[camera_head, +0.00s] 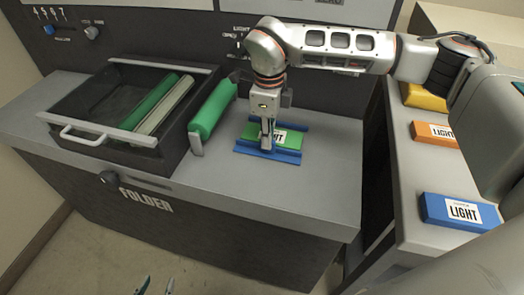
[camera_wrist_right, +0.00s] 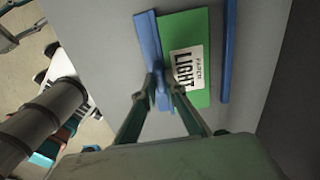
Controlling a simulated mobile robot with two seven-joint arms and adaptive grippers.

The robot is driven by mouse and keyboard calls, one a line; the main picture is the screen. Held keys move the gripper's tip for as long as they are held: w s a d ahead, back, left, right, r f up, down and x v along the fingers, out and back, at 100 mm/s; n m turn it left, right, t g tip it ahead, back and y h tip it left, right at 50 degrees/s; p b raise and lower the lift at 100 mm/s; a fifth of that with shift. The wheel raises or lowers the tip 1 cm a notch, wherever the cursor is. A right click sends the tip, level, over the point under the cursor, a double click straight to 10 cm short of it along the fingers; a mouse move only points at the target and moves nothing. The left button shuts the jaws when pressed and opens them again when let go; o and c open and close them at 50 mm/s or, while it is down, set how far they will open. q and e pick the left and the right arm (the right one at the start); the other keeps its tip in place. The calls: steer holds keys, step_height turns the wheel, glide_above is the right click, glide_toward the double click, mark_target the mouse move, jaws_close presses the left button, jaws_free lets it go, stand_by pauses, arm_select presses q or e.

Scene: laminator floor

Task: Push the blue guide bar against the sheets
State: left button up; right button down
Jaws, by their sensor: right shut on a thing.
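The green sheet pack (camera_head: 288,142) with a white LIGHT label lies between two blue bars on the grey counter. The near blue guide bar (camera_head: 278,155) lies along its front edge; in the right wrist view this bar (camera_wrist_right: 147,35) is at the pack's left, touching or almost touching it. The far blue bar (camera_wrist_right: 230,45) stands a small gap from the pack (camera_wrist_right: 200,100). My right gripper (camera_head: 266,147) points down, shut on the near bar; its fingertips (camera_wrist_right: 164,84) partly hide it. My left gripper (camera_head: 156,286) shows only its tips at the bottom edge, apart.
A black tray (camera_head: 60,112) with a handle holds a green and a pale roll. A green roller (camera_head: 213,108) stands between tray and sheets. On the right shelf lie blue (camera_head: 440,208), orange (camera_head: 425,133) and yellow (camera_head: 425,97) packs. The counter right of the sheets is clear.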

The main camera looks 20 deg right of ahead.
steer(key=shift+w+d+r, duration=0.1)
steer(key=shift+w+d, duration=0.35)
steer(key=shift+w, duration=0.2)
steer(key=shift+w+d, duration=0.4)
steer(key=shift+w, duration=0.2)
steer(key=c, duration=2.1)
jaws_free()
steer(key=shift+w, duration=0.1)
step_height(320, 180, up, 12)
steer(key=shift+f, duration=0.1)
